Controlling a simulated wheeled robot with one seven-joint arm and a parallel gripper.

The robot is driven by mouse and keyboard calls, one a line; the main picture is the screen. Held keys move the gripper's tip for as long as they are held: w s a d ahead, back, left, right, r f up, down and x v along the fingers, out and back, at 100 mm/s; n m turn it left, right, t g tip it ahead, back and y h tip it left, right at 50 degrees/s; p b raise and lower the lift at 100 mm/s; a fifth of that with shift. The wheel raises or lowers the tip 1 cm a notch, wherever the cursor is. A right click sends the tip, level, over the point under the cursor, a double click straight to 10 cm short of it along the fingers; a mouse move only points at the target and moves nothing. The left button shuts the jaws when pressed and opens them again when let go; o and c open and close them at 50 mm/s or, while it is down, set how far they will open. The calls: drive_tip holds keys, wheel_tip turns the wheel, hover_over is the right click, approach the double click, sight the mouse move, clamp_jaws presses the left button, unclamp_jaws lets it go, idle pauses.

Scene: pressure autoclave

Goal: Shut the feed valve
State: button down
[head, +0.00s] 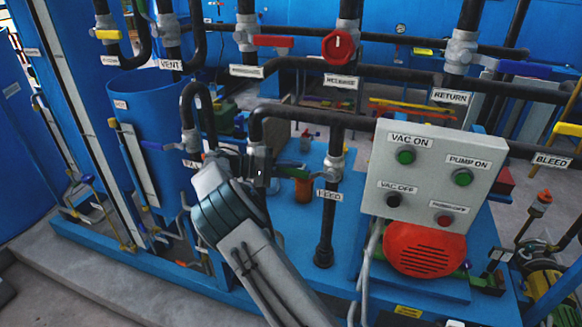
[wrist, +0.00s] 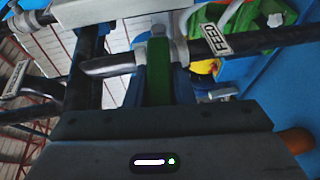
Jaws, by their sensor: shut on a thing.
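The feed valve (head: 335,165) is a grey metal body on a dark vertical pipe, with a FEED label (head: 328,195) just below it. Its green lever (head: 293,164) sticks out to the left, roughly crosswise to the pipe. My gripper (head: 266,165) is at the lever's left end and shut on it. In the wrist view the green lever (wrist: 158,72) runs between my fingers toward the valve body (wrist: 160,32). The FEED label (wrist: 215,40) shows on the dark pipe to the right. The fingertips' contact is partly hidden by the hand.
A control box (head: 435,175) with buttons and a red motor (head: 425,250) stand to the right. A dark horizontal pipe (head: 310,115) passes above the lever. A blue tank (head: 150,130) and thinner pipes are at the left. An orange cylinder (head: 303,188) is below the lever.

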drive_tip(key=shift+f+n+h+b, duration=0.3)
drive_tip(key=shift+f+h+b, duration=0.25)
drive_tip(key=shift+f+h, duration=0.25)
drive_tip(key=c, duration=1.2)
unclamp_jaws()
drive_tip(key=shift+f, duration=0.1)
drive_tip(key=shift+c, duration=0.2)
drive_tip(key=shift+a, duration=0.1)
drive_tip(key=a+b, duration=0.2)
drive_tip(key=a, duration=0.5)
drive_tip(key=shift+w+a, duration=0.2)
